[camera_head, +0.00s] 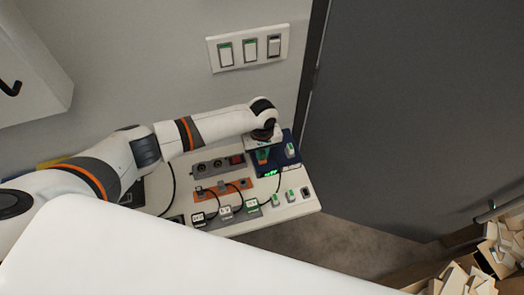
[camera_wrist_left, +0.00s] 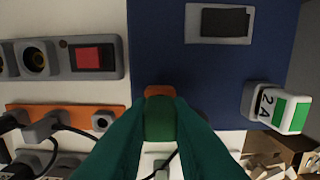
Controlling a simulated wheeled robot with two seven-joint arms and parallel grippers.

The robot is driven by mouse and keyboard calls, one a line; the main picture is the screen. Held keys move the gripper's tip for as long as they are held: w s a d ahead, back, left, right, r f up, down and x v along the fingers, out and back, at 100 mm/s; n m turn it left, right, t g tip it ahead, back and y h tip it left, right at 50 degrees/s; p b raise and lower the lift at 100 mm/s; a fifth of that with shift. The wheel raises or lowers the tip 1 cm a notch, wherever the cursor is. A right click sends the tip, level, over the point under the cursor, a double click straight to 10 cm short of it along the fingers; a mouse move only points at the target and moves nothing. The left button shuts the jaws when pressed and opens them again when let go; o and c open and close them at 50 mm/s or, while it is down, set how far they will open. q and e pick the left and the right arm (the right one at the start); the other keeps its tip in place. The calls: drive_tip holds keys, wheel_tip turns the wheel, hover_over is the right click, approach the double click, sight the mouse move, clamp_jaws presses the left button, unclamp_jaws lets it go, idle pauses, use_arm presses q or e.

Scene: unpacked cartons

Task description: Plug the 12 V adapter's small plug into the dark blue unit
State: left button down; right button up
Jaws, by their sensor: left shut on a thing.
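The dark blue unit (camera_head: 287,160) stands at the right end of a pale bench, with a green lit display. In the left wrist view its blue top (camera_wrist_left: 220,72) fills the upper right. My left gripper (camera_head: 263,155) is over the unit's left part. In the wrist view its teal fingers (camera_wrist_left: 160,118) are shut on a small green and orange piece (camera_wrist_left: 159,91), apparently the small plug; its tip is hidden. A black cable (camera_head: 279,183) runs from near the unit's front to a white and green adapter (camera_head: 276,200). Whether the plug touches a socket is hidden.
A grey power strip with a red switch (camera_head: 237,160) and an orange strip (camera_head: 238,186) with plugs lie left of the unit. A white adapter marked 2A (camera_wrist_left: 281,108) sits on the unit's right part. More adapters line the front edge. A dark door (camera_head: 400,110) is at right.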

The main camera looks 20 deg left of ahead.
sight(262, 152)
use_arm(q)
drive_tip(key=shift+f, duration=0.2)
drive_tip(key=c, duration=1.3)
unclamp_jaws()
drive_tip(key=shift+o, duration=0.2)
drive_tip(key=shift+r, duration=0.1)
wheel_tip(262, 152, up, 12)
drive_tip(key=b, duration=0.1)
drive_tip(key=shift+b, duration=0.3)
